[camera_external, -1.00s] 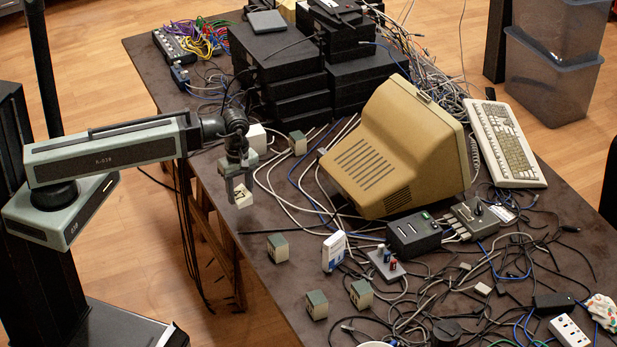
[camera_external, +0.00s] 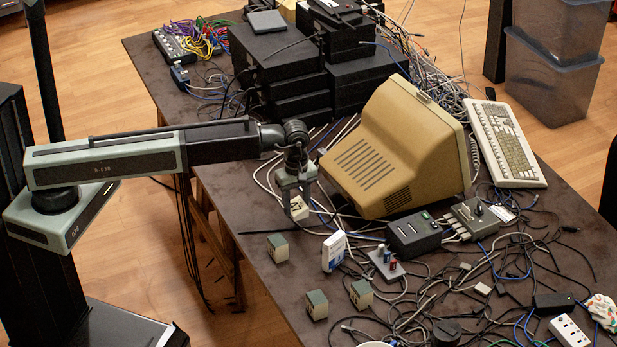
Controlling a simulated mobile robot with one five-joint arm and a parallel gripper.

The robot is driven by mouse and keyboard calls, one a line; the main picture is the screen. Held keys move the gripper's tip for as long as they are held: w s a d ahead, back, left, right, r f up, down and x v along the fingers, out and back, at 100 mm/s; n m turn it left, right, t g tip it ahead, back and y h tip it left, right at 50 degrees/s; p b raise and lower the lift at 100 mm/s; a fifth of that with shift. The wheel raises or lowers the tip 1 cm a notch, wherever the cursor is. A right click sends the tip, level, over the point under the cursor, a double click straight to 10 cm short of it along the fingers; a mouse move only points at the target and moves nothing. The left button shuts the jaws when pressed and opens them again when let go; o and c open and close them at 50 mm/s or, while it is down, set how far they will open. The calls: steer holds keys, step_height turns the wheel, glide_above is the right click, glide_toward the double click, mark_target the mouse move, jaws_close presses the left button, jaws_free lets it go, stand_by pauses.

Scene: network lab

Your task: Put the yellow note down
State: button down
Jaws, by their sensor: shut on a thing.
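My gripper (camera_external: 297,192) points down over the table, to the left of the beige monitor (camera_external: 405,150). It is shut on a small pale cream block (camera_external: 299,210) with a dark mark on its face, which hangs at the fingertips. I cannot tell whether the block touches the table or is just above it. No flat yellow note is plain to see, and I cannot tell whether this block is what the task calls the note.
Similar green-and-cream blocks stand in front: one (camera_external: 278,248) nearest my gripper, others (camera_external: 316,305) (camera_external: 361,293) nearer the front edge. A white box (camera_external: 333,251) and cables lie to the right. Black boxes (camera_external: 275,55) are stacked behind. The table's left edge is close by.

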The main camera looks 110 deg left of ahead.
mark_target(302, 214)
steer(key=shift+w+a, duration=0.3)
steer(key=shift+w, duration=0.25)
step_height(302, 214, down, 4)
steer(key=b, duration=0.4)
steer(key=shift+w, duration=0.1)
steer(key=shift+r, duration=0.2)
steer(key=shift+f, duration=0.2)
steer(key=c, duration=0.8)
jaws_free()
steer(key=shift+o, duration=0.2)
step_height(302, 214, up, 13)
steer(key=p, duration=1.2)
steer(key=shift+f+p, duration=0.15)
steer(key=shift+p, duration=0.2)
steer(key=shift+f, duration=0.15)
